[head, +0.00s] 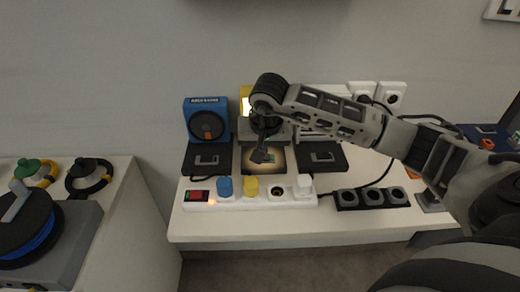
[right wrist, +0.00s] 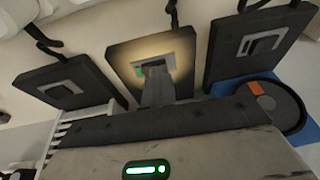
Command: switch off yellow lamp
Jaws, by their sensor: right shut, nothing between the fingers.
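The yellow lamp (head: 245,91) stands at the back of the white table, mostly hidden behind my right arm; its visible face glows. In front of it lies a dark pad (head: 247,168), lit warm, with a rocker switch (head: 271,158) showing a bit of green. My right gripper (head: 260,157) is shut and empty, pointing down over this pad. In the right wrist view its fingertips (right wrist: 154,68) are at the switch plate (right wrist: 184,62), covering part of it, with green (right wrist: 138,71) showing beside them. I cannot tell whether they touch. My left gripper is not in view.
A blue radio (head: 206,103) with its own switch pad (head: 207,160) stands left of the lamp; another switch pad (head: 322,157) lies right. A white power strip (head: 200,205) with coloured plugs and a black socket block (head: 372,197) lie along the front.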

